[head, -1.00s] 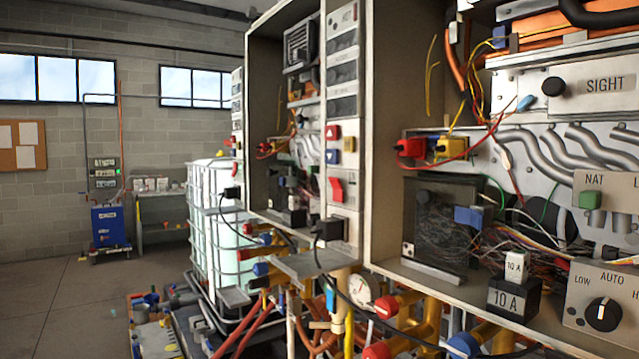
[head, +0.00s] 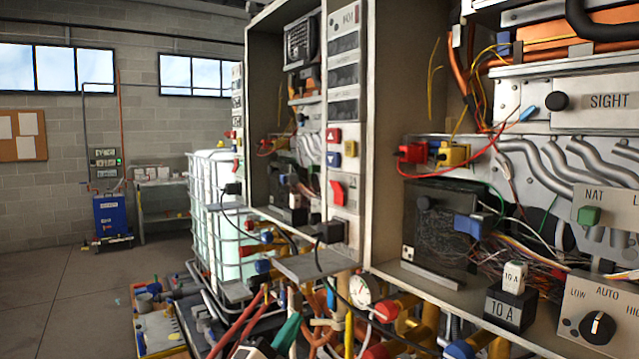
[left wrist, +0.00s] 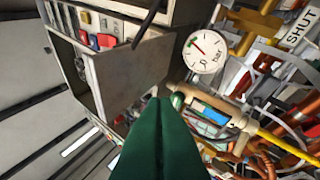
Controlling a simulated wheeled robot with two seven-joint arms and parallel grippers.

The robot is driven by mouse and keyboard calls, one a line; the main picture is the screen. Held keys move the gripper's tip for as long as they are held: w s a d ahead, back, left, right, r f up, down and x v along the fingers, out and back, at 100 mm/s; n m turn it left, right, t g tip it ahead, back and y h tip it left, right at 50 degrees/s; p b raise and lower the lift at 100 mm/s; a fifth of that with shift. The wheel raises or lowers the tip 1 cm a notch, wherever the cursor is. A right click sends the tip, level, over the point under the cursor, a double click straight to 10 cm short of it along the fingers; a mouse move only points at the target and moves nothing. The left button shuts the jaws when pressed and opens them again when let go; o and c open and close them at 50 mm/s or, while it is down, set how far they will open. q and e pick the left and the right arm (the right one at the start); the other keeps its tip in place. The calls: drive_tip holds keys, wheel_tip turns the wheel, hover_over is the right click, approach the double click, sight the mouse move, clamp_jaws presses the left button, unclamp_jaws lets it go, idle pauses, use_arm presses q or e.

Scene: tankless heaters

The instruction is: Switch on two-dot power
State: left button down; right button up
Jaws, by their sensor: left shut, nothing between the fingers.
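A red rocker switch (head: 337,191) is on the front strip of the middle heater cabinet (head: 258,110), below red and blue arrow buttons (head: 334,147). A small white plate with dark dots (head: 407,252) sits low inside the near cabinet; its dot count is hard to tell. My left gripper (head: 293,318), with green fingers, rises from the bottom edge, below and left of the switch and apart from it. In the left wrist view its fingers (left wrist: 163,100) are together and empty, with a cabinet strip carrying red and blue buttons (left wrist: 103,40) at upper left. My right gripper is not in view.
A pressure gauge (head: 360,291), red-handled valves (head: 398,305) and pipes crowd the space under the cabinets. A black cable (head: 318,262) hangs from a plug below the switch. A grey shelf plate (head: 308,266) juts out there. Open floor (head: 60,290) lies at left.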

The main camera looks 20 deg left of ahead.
use_arm(q)
drive_tip(key=s+d+r+m+g+h, duration=0.1)
drive_tip(key=d+r+m+g+h, duration=0.3)
drive_tip(key=r+m+h, duration=0.65)
drive_tip(key=s+d+r+m+g+h, duration=0.15)
drive_tip(key=r+m+g+h, duration=0.55)
drive_tip(key=m, duration=0.7)
drive_tip(key=w+a+r+m+y, duration=0.2)
drive_tip(key=a+r+m+y, duration=0.2)
drive_tip(key=a+y, duration=0.7)
wheel_tip(320, 180, up, 2)
drive_tip(key=shift+a+r+y, duration=0.2)
drive_tip(key=shift+a+y, duration=0.15)
drive_tip(key=shift+y, duration=0.1)
drive_tip(key=p, duration=0.4)
approach(338, 191)
wheel_tip(338, 191, down, 3)
drive_tip(key=w+d, duration=0.1)
drive_tip(key=w, duration=0.1)
drive_tip(key=shift+w+d+r+p, duration=0.55)
drive_tip(key=shift+w+d, duration=0.2)
drive_tip(key=shift+w, duration=0.1)
drive_tip(key=shift+w+d+r, duration=0.15)
drive_tip(key=shift+w+d, duration=0.25)
drive_tip(key=shift+w, duration=0.05)
